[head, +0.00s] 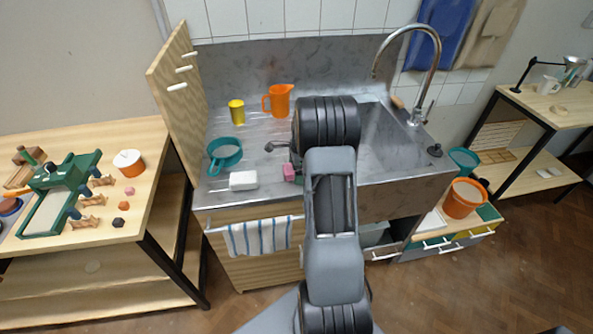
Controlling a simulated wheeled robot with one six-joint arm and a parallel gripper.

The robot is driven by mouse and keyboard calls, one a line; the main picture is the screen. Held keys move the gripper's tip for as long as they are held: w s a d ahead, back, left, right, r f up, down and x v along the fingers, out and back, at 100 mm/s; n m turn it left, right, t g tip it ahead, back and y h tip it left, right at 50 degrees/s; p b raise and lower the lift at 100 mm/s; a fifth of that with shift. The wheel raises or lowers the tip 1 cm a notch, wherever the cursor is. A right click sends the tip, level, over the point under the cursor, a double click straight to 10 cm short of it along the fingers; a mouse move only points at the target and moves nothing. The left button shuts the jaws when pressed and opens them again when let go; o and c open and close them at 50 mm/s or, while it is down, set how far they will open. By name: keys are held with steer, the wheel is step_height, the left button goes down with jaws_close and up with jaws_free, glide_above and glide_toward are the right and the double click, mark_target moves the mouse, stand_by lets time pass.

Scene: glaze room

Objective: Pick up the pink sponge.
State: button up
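A small pink block, which looks like the pink sponge (288,173), lies on the grey metal counter (262,185) near its front edge. It sits just left of my arm, and its right side may be partly hidden by the arm. My arm reaches over the counter in the middle of the head view. My gripper's fingers cannot be made out behind the arm, so I cannot see what they hold or how far they are from the sponge.
A white block (243,180), a teal pan (225,154), a yellow cup (236,111) and an orange jug (279,101) stand on the counter. A small dark object (270,147) shows left of my arm. The sink (385,135) and tap (437,65) are right.

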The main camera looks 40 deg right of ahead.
steer(key=shift+c, duration=0.4)
steer(key=c, duration=0.9)
steer(key=shift+r, duration=0.15)
steer(key=shift+r, duration=0.65)
steer(key=s+d+r, duration=0.1)
steer(key=r, duration=0.1)
steer(key=s+d+r+b, duration=0.1)
steer(key=s+r, duration=0.1)
steer(key=r, duration=0.1)
steer(key=s+d+r, duration=0.1)
steer(key=r, duration=0.1)
steer(key=shift+s+r+b, duration=0.3)
steer(key=shift+r+b, duration=0.05)
steer(key=shift+r, duration=0.05)
steer(key=shift+c, duration=0.2)
steer(key=s+d+r+b, duration=0.1)
steer(key=s+d+r, duration=0.2)
steer(key=s, duration=0.4)
steer(key=shift+s+d+r, duration=0.2)
steer(key=shift+d+r, duration=0.15)
steer(key=shift+d, duration=0.35)
